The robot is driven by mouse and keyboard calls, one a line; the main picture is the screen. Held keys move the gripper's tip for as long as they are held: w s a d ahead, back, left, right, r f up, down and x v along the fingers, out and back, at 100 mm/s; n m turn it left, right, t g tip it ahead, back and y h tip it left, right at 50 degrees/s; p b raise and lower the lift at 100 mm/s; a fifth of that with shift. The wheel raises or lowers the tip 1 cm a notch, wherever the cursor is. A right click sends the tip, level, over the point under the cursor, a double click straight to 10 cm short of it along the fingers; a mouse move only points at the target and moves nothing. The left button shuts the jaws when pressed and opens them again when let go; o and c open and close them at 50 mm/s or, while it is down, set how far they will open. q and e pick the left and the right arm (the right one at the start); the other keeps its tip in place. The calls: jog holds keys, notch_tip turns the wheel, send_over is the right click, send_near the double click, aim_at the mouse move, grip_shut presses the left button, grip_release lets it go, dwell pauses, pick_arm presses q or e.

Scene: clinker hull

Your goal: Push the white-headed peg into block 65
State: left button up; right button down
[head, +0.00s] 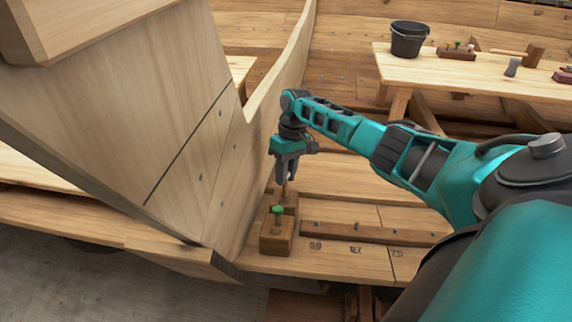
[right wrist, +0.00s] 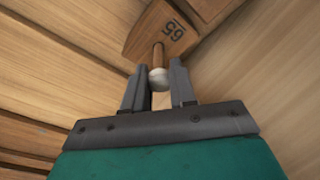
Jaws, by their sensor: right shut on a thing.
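The white-headed peg (right wrist: 158,76) is between the fingertips of my right gripper (right wrist: 159,90), which is shut on it at the white head. Its brown shaft reaches to the wooden block 65 (right wrist: 145,36), whose number shows upside down in the right wrist view. Much of the shaft stands out of the block; I cannot tell how deep its tip sits. In the head view my right gripper (head: 285,178) points down over the blocks beside the hull, with the peg's shaft (head: 284,191) below it. My left gripper is not in view.
A wooden block (head: 275,243) with a green-headed peg (head: 278,210) stands just in front. The curved hull planking (head: 185,130) rises close on the left. A numbered plank (head: 350,262) lies to the right. A bench (head: 470,72) behind carries a black bucket (head: 408,40) and tools.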

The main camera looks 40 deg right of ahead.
jog(key=shift+x, duration=0.8)
jog(key=c, duration=0.8)
grip_release()
jog(key=shift+s, duration=0.1)
jog(key=shift+w+p+v, duration=0.15)
jog(key=shift+p+v, duration=0.45)
jog(key=shift+v, duration=0.75)
jog(key=shift+w+p+v, duration=0.15)
jog(key=shift+p+v, duration=0.4)
jog(key=shift+v, duration=0.8)
jog(key=shift+w+p+v, duration=0.2)
jog(key=shift+p+v, duration=0.4)
jog(key=shift+v, duration=0.75)
